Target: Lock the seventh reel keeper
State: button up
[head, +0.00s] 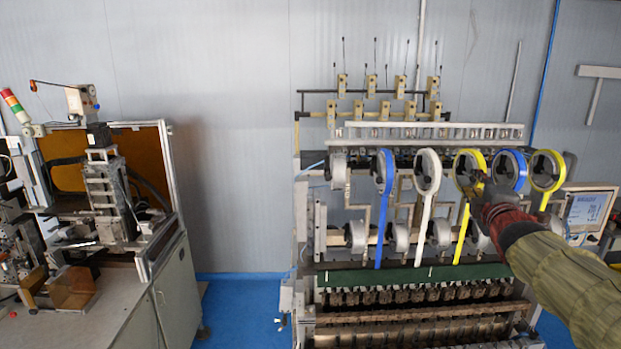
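The coil winder (405,275) stands at the right with a row of reels across its upper rail. From left they are a small white reel (338,170), a blue reel (382,172), a white reel (427,171), a yellow reel (469,158), a second blue reel (509,155) and a second yellow reel (547,171). My gripper (479,193) is at the lower part of the first yellow reel and the second blue one. It overlaps them in the picture; whether it touches is unclear. Its fingers are too small and dark to read. The keepers cannot be told apart, and I cannot pick out the seventh.
A lower row of white reels (357,236) sits below. Tensioners (401,86) with thin rods rise above. A control screen (588,211) stands at the right. Another machine (110,190) sits on a cabinet at the left. Blue floor (240,310) lies clear between them.

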jog(key=b+v, duration=0.1)
jog(key=v, duration=0.5)
jog(key=shift+w, duration=0.1)
dwell(0.3)
jog(key=s+d+f+m+g+h+b, duration=0.1)
jog(key=s+f+m+g, duration=0.4)
jog(key=f, duration=0.5)
jog(key=s+d+f+m+g+b, duration=0.1)
jog(key=s+f+m+g, duration=0.1)
jog(key=s+f+m, duration=0.55)
jog(key=s+a+f+m+g+y+b, duration=0.1)
jog(key=s+a+f+b, duration=0.5)
jog(key=f, duration=0.4)
jog(key=s+a+f+m+g+y+b, duration=0.1)
jog(key=s+a+f+g+y+b, duration=0.1)
jog(key=s+a+f+b, duration=0.5)
jog(key=s+a+f+m+g+y+b, duration=0.1)
jog(key=s+a+f+b, duration=0.6)
jog(key=f, duration=0.8)
jog(key=shift+s+a+g+y, duration=0.4)
jog(key=shift+s+a+g, duration=0.05)
jog(key=shift+s+g, duration=0.1)
